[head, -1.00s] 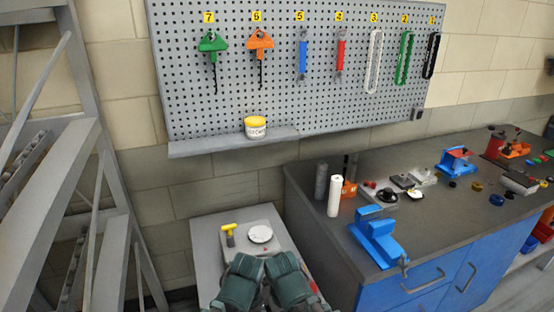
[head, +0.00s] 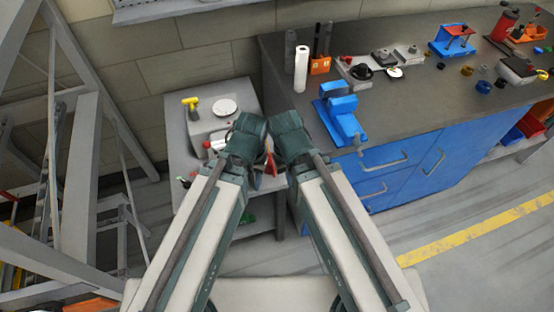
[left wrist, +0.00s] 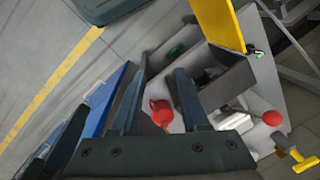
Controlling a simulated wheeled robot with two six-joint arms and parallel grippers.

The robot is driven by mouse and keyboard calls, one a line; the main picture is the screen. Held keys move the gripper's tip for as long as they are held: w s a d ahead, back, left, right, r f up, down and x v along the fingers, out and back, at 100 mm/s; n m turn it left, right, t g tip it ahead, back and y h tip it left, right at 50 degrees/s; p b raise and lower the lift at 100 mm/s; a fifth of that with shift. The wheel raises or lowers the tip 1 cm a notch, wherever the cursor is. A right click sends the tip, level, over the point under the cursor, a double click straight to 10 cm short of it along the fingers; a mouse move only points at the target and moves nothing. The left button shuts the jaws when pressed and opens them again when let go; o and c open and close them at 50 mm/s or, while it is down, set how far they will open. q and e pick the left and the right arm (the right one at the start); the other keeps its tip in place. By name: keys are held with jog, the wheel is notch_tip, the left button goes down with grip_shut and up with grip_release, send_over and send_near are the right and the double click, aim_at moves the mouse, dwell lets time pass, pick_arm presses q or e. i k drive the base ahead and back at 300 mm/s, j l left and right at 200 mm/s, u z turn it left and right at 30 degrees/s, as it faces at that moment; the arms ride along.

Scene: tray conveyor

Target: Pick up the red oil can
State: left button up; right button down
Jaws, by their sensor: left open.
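A small red object with a tapered top, which looks like the red oil can (head: 270,165), shows between my two forearms at the right side of the small grey table in the head view. My arms partly hide it. In the left wrist view the red can (left wrist: 162,112) shows between the fingers of my left gripper (left wrist: 161,70), which is open and empty. I cannot tell its exact distance from the fingers. In the head view my left fingers are hidden behind the wrist. My right forearm shows, but its fingers do not.
The small grey table (head: 181,150) holds a yellow-handled tool (head: 190,106), a white round dish (head: 225,108) and a red-ended cylinder. The blue-fronted workbench (head: 420,160) stands close on the right, with a blue vise (head: 341,118). A grey metal frame (head: 78,150) stands left.

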aim_at(269, 169)
jog(key=k+l, duration=0.25)
jog(key=l, duration=0.15)
jog(key=k+l, duration=0.2)
jog(key=l, duration=0.2)
jog(key=k+l, duration=0.25)
jog(key=l, duration=0.15)
jog(key=j+z, duration=0.05)
